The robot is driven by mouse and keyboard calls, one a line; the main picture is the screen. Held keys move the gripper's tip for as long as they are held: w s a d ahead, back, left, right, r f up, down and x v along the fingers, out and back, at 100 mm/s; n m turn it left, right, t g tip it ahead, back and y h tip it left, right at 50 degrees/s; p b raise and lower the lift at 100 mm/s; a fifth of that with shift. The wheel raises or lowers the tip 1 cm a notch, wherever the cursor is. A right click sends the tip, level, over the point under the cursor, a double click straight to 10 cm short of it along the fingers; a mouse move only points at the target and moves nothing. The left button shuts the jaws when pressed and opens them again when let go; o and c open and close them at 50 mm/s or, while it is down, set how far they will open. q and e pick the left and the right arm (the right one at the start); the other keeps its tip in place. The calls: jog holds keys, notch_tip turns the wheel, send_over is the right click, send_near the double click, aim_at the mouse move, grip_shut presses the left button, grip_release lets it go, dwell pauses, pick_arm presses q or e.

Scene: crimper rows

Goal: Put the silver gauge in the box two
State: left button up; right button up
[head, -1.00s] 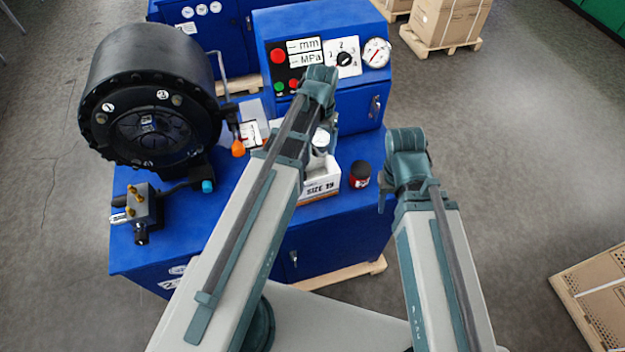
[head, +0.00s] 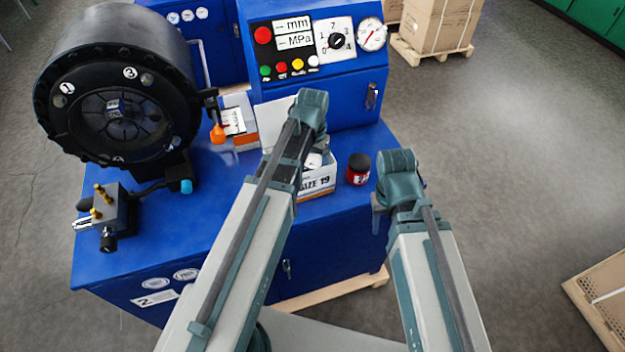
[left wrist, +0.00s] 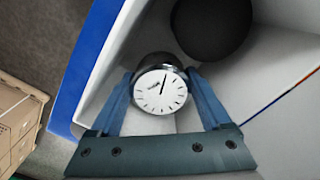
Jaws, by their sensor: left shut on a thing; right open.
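The silver gauge (left wrist: 160,91), with a white dial and a silver rim, is between the fingers of my left gripper (left wrist: 160,86) in the left wrist view. In the head view, part of its pale face (head: 313,160) shows beside my left wrist, at the white open box marked SIZE 19 (head: 318,182). My wrist hides most of that box's opening, so I cannot tell how deep the gauge sits. No box number is readable. My right gripper (head: 379,205) is open and empty, right of the bench, its fingers mostly hidden by its own wrist.
A red jar with black lid (head: 358,168) stands just right of the white box. Another white and orange box (head: 238,122) stands further left.

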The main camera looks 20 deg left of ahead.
aim_at(312, 162)
pick_arm(q)
jog(key=shift+f+b, duration=1.85)
jog(key=shift+f, duration=0.2)
jog(key=o, duration=1.4)
jog(key=shift+r, duration=0.1)
notch_tip(312, 162, up, 12)
jog(key=p, duration=1.2)
jog(key=shift+r, duration=0.15)
